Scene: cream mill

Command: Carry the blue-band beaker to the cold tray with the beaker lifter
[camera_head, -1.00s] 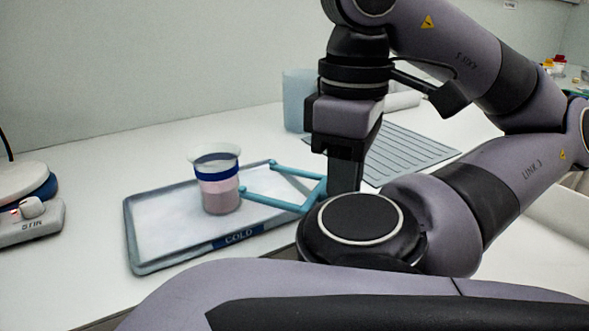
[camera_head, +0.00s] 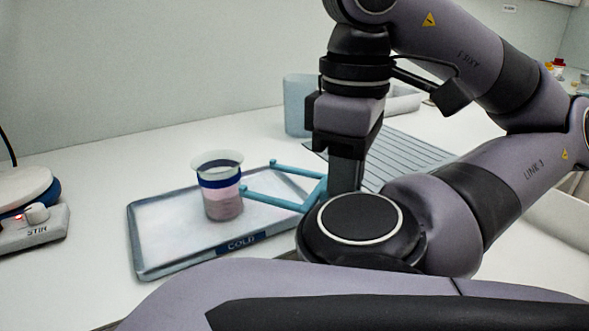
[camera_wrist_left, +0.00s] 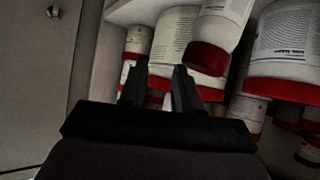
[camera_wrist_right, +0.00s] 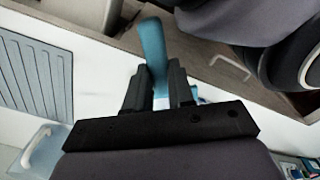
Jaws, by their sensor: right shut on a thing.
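The blue-band beaker (camera_head: 223,203), clear with pink contents, stands upright on the cold tray (camera_head: 150,264), left of its middle. My right gripper (camera_wrist_right: 160,86) is shut on the blue beaker lifter (camera_wrist_right: 152,42). In the head view the lifter's two-pronged fork (camera_head: 283,202) reaches left over the tray. Its near prong tip appears at the beaker's right edge; I cannot tell whether they touch. The far prong ends behind and right of the beaker. My left gripper (camera_wrist_left: 158,84) is open and empty in its wrist view, and out of the head view.
A stirrer (camera_head: 35,228) stands at the left. A bluish container (camera_head: 297,105) and a ribbed grey mat (camera_head: 410,158) lie behind my right arm. White bottles with red caps (camera_wrist_left: 207,58) crowd around my left gripper. The counter behind the tray is clear.

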